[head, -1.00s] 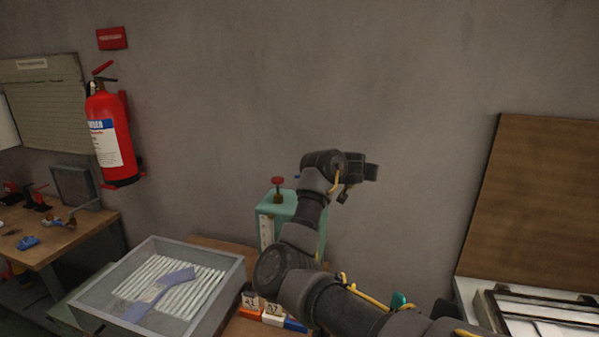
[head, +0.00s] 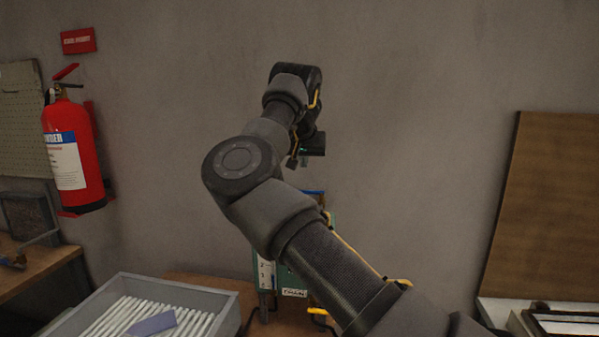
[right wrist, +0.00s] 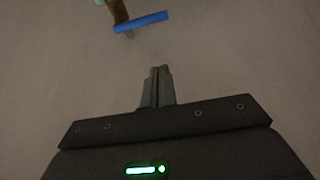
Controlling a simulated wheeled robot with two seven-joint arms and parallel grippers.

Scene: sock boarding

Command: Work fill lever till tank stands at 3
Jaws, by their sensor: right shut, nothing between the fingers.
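The green tank (head: 291,283) stands on a wooden bench by the wall, largely hidden behind my right arm. Its white level gauge (head: 265,275) shows at its left edge, but the level cannot be read. A blue bar (head: 314,193), seemingly the fill lever's handle, shows just above my forearm. In the right wrist view the blue bar (right wrist: 141,21) lies beyond the fingertips, with a clear gap. My right gripper (head: 297,163) is shut and empty, above the tank in the picture; its closed fingers (right wrist: 159,72) show in the wrist view. My left gripper is not in view.
A grey tray (head: 222,304) with white rods and a bluish cloth (head: 152,324) stands at lower left. A red fire extinguisher (head: 72,158) hangs on the left wall. A brown board (head: 548,210) leans at the right.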

